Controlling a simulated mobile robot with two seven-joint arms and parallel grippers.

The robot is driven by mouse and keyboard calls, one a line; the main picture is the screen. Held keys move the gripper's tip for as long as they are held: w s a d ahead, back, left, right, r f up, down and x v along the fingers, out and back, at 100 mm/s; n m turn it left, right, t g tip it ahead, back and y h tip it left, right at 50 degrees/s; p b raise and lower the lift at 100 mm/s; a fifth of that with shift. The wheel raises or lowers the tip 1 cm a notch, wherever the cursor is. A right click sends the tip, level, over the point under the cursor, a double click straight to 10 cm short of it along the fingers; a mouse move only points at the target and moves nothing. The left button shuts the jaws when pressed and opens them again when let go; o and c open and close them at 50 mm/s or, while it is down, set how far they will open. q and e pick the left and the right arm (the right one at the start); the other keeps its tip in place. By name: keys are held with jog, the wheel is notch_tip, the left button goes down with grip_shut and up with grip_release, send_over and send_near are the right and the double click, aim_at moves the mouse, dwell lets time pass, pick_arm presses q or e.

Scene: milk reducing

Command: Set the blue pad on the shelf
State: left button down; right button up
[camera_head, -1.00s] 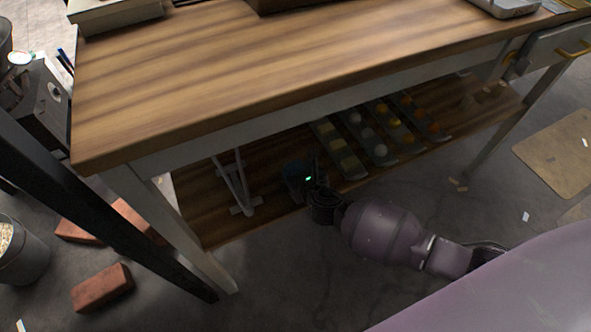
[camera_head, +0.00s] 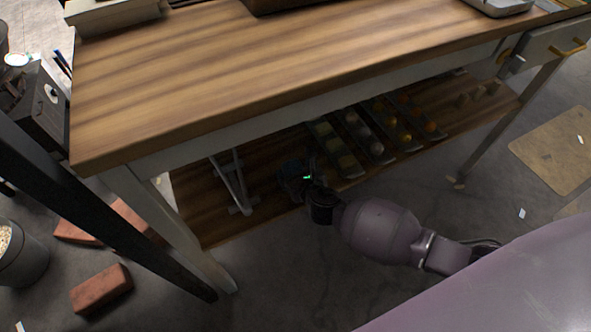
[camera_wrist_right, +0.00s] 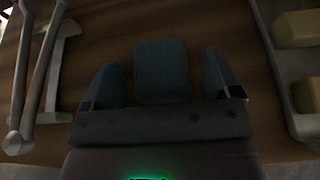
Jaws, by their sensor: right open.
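The blue pad (camera_wrist_right: 163,72) lies on the wooden lower shelf (camera_head: 268,202) under the table. In the right wrist view it sits between the two fingers of my right gripper (camera_wrist_right: 163,82), with a gap on each side. The right gripper is open. In the head view the right gripper (camera_head: 303,173) reaches under the table edge to the shelf, and the pad is dark and hard to separate from it. My left gripper is not in view.
A white frame stand (camera_head: 232,187) is left of the gripper on the shelf. Trays with blocks and balls (camera_head: 335,148) stand to the right, one close by. The thick tabletop (camera_head: 280,60) hangs above. Bricks (camera_head: 101,289) lie on the floor at left.

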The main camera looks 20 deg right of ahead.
pick_arm(q)
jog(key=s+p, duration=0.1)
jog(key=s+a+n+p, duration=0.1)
jog(key=p, duration=0.1)
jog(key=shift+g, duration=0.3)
pick_arm(e)
jog(key=v, duration=1.1)
jog(key=shift+s, duration=0.25)
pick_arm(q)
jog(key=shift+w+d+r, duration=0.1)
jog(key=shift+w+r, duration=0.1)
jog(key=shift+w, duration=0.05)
